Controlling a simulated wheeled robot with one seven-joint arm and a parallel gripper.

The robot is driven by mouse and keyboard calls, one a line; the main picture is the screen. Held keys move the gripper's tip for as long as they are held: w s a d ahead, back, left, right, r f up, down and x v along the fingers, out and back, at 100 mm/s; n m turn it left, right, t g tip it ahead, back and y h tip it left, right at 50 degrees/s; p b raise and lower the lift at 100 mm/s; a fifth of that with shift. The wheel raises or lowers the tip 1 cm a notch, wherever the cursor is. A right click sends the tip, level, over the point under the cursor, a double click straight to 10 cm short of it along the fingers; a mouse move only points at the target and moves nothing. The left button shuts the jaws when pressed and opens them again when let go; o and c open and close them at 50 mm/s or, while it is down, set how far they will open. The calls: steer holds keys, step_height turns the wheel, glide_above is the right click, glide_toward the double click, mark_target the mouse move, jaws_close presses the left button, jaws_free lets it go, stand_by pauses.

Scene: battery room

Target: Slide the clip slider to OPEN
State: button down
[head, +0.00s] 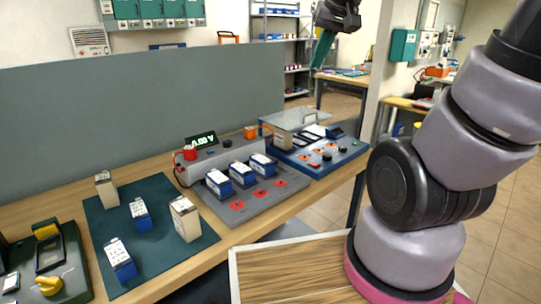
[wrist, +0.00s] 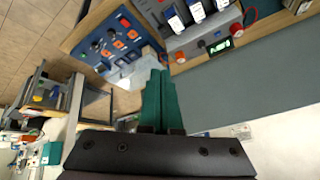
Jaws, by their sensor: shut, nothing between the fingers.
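My gripper (head: 318,62) is raised in the air above the back right of the bench, its green fingers pointing down. In the wrist view the fingers (wrist: 160,75) are together with nothing between them. I cannot make out a clip slider or an OPEN mark in either view. The grey tester (head: 222,156) has a lit display, a red part and an orange part on top. The blue panel (head: 345,157) carries knobs, orange-red squares and a clear raised cover; it also shows in the wrist view (wrist: 75,45). My gripper touches none of these.
A grey tray (head: 238,207) holds blue batteries (head: 218,182) before the tester. A dark green mat (head: 170,246) carries several batteries and cells. A device with a yellow knob (head: 48,285) stands at the left. A grey partition (head: 110,125) runs behind the bench.

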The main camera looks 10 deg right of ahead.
steer(key=w+a+f+n+g, duration=0.1)
steer(key=w+a+f+n, duration=0.2)
steer(key=w+f, duration=1)
steer(key=w+a+f+n+g, duration=0.1)
steer(key=w+a+f+n, duration=0.3)
steer(key=w+f, duration=0.9)
step_height(320, 180, down, 3)
steer(key=shift+r+n+g+y, duration=0.15)
steer(key=shift+n+g+y, duration=0.15)
steer(key=shift+n+g, duration=0.1)
steer(key=x, duration=1)
steer(key=shift+s+d+r, duration=0.1)
steer(key=shift+s+d, duration=0.25)
steer(key=shift+s, duration=0.25)
steer(key=shift+s+d, duration=0.35)
steer(key=shift+s, duration=0.25)
steer(key=shift+s+d, duration=0.25)
steer(key=shift+s, duration=0.25)
